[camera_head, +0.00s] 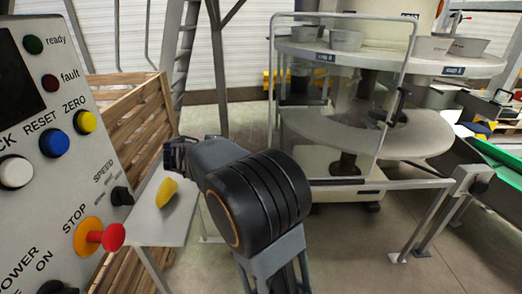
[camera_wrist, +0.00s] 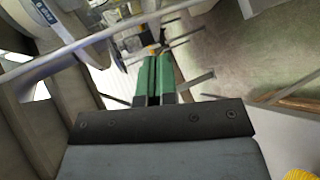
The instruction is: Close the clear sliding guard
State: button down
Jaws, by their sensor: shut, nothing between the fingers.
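The clear sliding guard (camera_head: 342,15) is a see-through panel in a thin grey frame. In the head view it stands upright in front of the left and middle part of a round, two-level machine, with a dark handle (camera_head: 400,103) near its right edge. My gripper (camera_head: 172,156) is well left of the guard, over a small grey table. In the wrist view its green fingers (camera_wrist: 154,75) are together with nothing between them. A pale bar (camera_wrist: 100,40) crosses behind the fingers; I cannot tell whether it belongs to the guard.
The round machine (camera_head: 465,65) carries several metal bowls. A low rail and post (camera_head: 466,184) stand at its right front. A control panel (camera_head: 50,120) with buttons fills the left. A yellow object (camera_head: 166,192) lies on the small table (camera_head: 150,228). Floor is clear at the lower middle.

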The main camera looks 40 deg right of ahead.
jog(key=w+d+f+h+b, duration=0.1)
jog(key=w+d+h+b, duration=0.25)
jog(key=w, duration=0.25)
jog(key=s+d, duration=0.1)
jog(key=d, duration=1.1)
jog(key=shift+s+t+h, duration=0.2)
jog(key=shift+t+h, duration=0.2)
jog(key=shift+h, duration=0.05)
